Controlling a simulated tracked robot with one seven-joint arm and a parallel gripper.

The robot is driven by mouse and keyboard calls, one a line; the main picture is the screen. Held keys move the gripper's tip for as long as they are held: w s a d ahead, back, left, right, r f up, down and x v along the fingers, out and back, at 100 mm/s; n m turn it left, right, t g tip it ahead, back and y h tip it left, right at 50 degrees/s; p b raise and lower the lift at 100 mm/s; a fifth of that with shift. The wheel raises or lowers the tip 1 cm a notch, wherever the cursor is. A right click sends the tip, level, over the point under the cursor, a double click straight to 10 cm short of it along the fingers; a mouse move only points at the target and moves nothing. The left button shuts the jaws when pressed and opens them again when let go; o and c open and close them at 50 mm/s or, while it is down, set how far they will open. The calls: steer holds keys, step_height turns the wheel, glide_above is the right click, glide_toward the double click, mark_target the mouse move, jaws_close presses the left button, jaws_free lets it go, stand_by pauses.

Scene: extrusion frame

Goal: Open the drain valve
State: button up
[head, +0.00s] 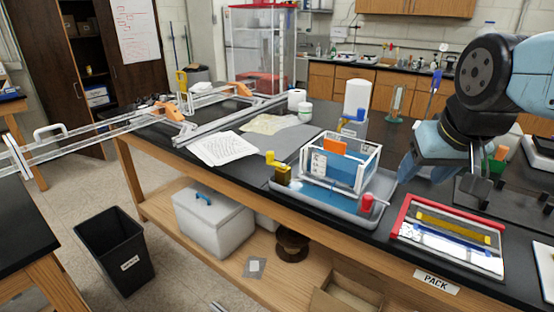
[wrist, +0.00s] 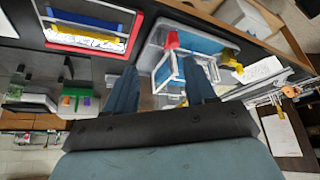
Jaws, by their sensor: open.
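A clear, white-edged tank (head: 340,160) holding blue liquid stands in a grey tray (head: 330,205) on the black bench. A red knob-like part (head: 367,203) is at the tank's front right corner, and a yellow part (head: 282,173) is at its left. I cannot tell for sure which one is the drain valve. In the wrist view the red part (wrist: 172,41) and the tank (wrist: 172,75) show beyond and between my fingers. My gripper (wrist: 162,85) is open and empty, above the bench to the right of the tank in the head view, apart from it.
A red-edged case (head: 445,235) with yellow, blue and white contents lies right of the tray. A white bottle (head: 356,97) stands behind the tank. Papers (head: 222,148) lie to the left. Dark upright pieces (head: 480,190) stand near my gripper.

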steer(key=w+a+r+g, duration=0.1)
steer(key=w+a+r, duration=0.15)
steer(key=w, duration=0.35)
steer(key=w+a+r+g, duration=0.1)
steer(key=w+a+r, duration=0.15)
steer(key=w, duration=0.25)
steer(key=n+g, duration=0.2)
steer(key=g, duration=0.2)
glide_above(270, 152)
step_height(270, 152, down, 8)
step_height(270, 152, down, 13)
steer(key=shift+f, duration=0.1)
jaws_close()
